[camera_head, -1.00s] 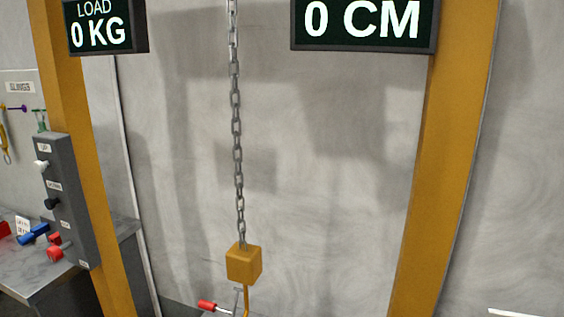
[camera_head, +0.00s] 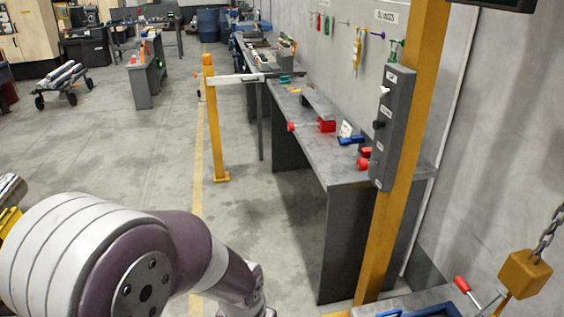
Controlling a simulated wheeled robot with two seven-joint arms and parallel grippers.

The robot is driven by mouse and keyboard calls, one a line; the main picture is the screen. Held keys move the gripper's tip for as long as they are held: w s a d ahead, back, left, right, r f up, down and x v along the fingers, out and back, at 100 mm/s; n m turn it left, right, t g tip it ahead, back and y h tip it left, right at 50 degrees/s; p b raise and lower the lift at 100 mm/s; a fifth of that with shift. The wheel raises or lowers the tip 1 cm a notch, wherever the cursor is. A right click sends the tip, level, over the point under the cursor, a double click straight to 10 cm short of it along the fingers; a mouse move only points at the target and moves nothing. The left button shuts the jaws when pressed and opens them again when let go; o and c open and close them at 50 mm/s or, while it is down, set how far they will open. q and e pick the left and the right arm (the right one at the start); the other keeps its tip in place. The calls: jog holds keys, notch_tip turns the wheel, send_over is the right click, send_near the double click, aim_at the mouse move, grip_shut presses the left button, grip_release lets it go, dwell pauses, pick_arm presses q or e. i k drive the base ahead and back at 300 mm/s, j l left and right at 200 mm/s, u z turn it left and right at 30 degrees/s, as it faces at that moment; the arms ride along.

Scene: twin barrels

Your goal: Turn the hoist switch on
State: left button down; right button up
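A tall grey control box (camera_head: 393,130) is fixed to the yellow hoist post (camera_head: 408,170) right of centre. It carries a white control (camera_head: 385,90) near the top and a black one (camera_head: 379,125) below it, each beside a small label too small to read. A red knob-like part (camera_head: 363,164) shows at the box's lower left; I cannot tell whether it belongs to the box or lies on the bench behind. My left arm (camera_head: 150,258) crosses the lower left, well apart from the box. Neither gripper's fingers show.
A long grey bench (camera_head: 345,172) with tools runs back beside the post. A yellow hook block (camera_head: 525,273) hangs on a chain (camera_head: 548,235) at the lower right. A yellow bollard (camera_head: 214,130) stands behind. The floor left of the bench is largely clear.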

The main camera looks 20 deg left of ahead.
aim_at(362, 164)
jog(key=u, duration=0.15)
jog(key=i+j+z, duration=0.15)
jog(key=i+j, duration=0.15)
jog(key=i, duration=0.15)
jog(key=i+j+z, duration=0.15)
jog(key=i+j, duration=0.2)
jog(key=i, duration=0.15)
